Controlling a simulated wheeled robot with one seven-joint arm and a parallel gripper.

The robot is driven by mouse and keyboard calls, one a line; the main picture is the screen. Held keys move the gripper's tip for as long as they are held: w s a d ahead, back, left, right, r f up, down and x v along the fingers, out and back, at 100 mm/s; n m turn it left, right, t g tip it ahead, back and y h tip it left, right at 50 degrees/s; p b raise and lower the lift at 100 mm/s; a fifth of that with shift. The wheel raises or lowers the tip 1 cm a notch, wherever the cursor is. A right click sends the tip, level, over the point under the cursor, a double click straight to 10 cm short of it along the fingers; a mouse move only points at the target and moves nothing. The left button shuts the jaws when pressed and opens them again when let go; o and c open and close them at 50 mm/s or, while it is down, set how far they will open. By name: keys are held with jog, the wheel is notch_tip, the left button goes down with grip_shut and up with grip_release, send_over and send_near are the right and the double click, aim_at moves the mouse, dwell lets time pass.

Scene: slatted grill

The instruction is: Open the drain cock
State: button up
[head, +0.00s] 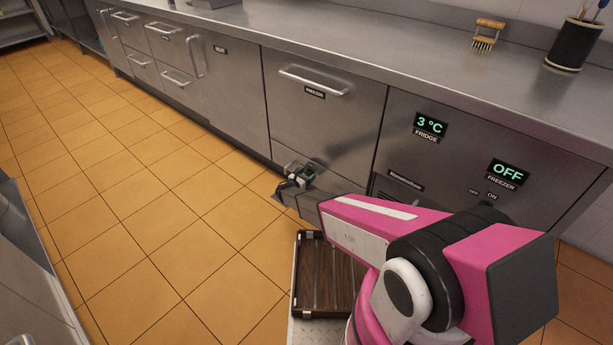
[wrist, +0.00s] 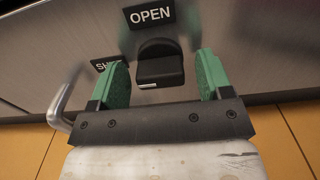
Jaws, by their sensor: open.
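The drain cock is a black knob (wrist: 160,64) on the steel front in the wrist view. A white mark shows at its lower left edge. A black OPEN label (wrist: 148,14) is above it, and a second label (wrist: 100,64), partly hidden by my left finger, reads "SH". My gripper (wrist: 164,70) is open, with one green finger on each side of the knob. Gaps show between the fingers and the knob; contact cannot be seen. In the head view my gripper (head: 298,177) is low at the cabinet front, and I cannot make out the knob there.
A bent metal bar (wrist: 62,108) sticks out left of my gripper in the wrist view. A dark slatted wooden crate (head: 327,275) is below my arm. The steel counter (head: 330,55) runs above. The tiled floor (head: 150,200) on the left is clear.

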jog(key=c, duration=0.9)
jog(key=shift+m, duration=0.3)
jog(key=m, duration=0.3)
jog(key=shift+m, duration=0.4)
jog(key=m, duration=0.9)
jog(key=shift+s+d+f, duration=0.1)
jog(key=shift+m, duration=2.2)
